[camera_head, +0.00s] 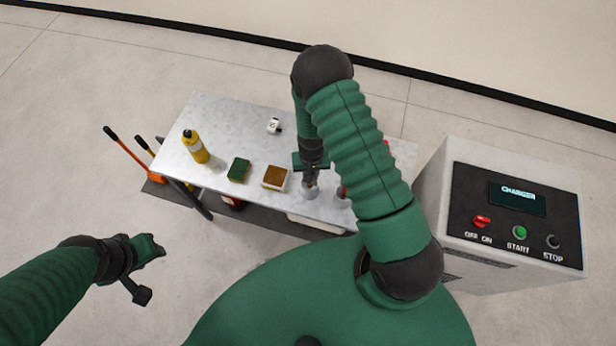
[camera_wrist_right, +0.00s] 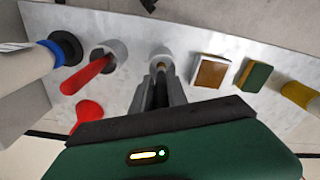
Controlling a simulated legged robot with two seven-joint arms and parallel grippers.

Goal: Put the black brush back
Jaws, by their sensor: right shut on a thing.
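My right gripper (camera_head: 311,178) points down at the table over a small grey round holder (camera_head: 310,191). In the right wrist view its fingers (camera_wrist_right: 161,88) are close together, shut on a thin thing at the holder's mouth (camera_wrist_right: 159,57). That thing looks to be the black brush; the fingers hide nearly all of it, so I cannot tell how deep it sits in the holder. My left gripper (camera_head: 146,270) hangs empty over the floor, left of the table; its jaw opening is not clear.
The metal table (camera_head: 215,125) also bears a yellow bottle (camera_head: 196,146), a green sponge (camera_head: 239,170), a brown-topped block (camera_head: 275,178) and a white item (camera_head: 274,126). A second holder (camera_wrist_right: 108,52) with a red-handled tool (camera_wrist_right: 88,74) stands close beside. The charger box (camera_head: 515,215) is right.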

